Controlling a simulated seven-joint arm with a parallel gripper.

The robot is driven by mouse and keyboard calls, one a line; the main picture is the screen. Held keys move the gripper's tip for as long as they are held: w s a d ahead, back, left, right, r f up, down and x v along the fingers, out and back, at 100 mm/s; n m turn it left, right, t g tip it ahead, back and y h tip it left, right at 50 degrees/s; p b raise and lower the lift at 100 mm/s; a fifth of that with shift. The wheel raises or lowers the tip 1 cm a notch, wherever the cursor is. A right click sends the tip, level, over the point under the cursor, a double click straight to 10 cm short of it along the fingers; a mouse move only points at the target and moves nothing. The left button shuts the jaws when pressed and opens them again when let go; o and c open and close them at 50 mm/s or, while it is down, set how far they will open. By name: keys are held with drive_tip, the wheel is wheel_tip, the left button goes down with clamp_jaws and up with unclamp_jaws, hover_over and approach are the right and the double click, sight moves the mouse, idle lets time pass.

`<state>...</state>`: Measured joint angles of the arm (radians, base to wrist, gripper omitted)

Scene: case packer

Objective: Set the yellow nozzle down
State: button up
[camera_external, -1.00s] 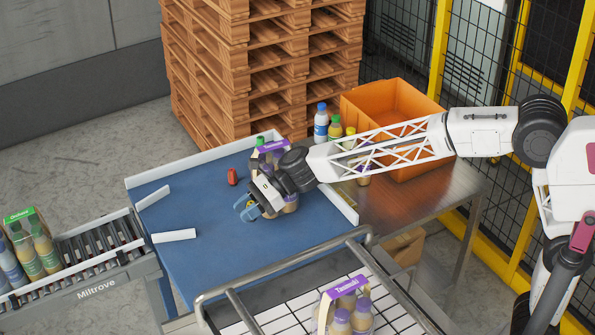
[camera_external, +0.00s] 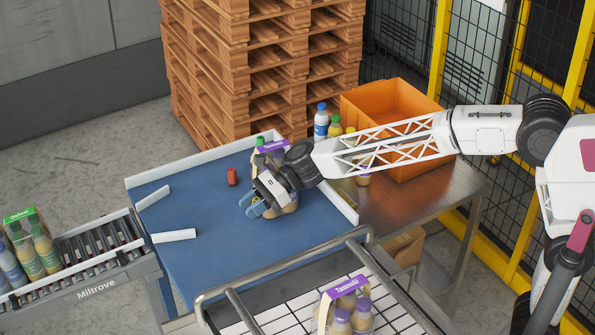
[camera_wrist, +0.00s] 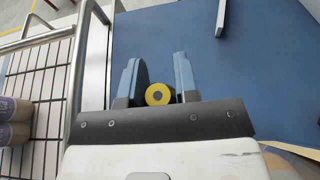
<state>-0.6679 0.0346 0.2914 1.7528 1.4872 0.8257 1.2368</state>
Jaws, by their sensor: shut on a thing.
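The yellow nozzle shows in the wrist view as a yellow ring with a dark centre (camera_wrist: 158,95). It sits between the two blue fingers of my gripper (camera_wrist: 156,70), close to the palm, and the gripper is shut on it. In the external view my gripper (camera_external: 256,206) is over the blue table surface, tilted down and to the left. I cannot make out the nozzle there. The wrist view does not show clearly whether the nozzle touches the table.
A small red object (camera_external: 232,177) lies on the blue table (camera_external: 200,235). Bottle packs stand behind and beside my gripper. A wire-floored cart (camera_external: 285,310) with a purple-labelled pack (camera_external: 346,305) is at the front. An orange bin (camera_external: 388,105) stands back right.

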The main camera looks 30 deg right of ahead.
drive_tip(key=s+d+n+g, duration=0.1)
drive_tip(key=s+d+g, duration=0.1)
drive_tip(key=d, duration=1)
drive_tip(key=shift+d+r+n, duration=0.15)
drive_tip(key=shift+d+n, duration=0.1)
drive_tip(key=shift+n, duration=0.15)
drive_tip(key=shift+f, duration=2.5)
drive_tip(key=shift+f, duration=2.5)
drive_tip(key=shift+f, duration=0.15)
drive_tip(key=o, duration=0.9)
drive_tip(key=shift+o, duration=0.2)
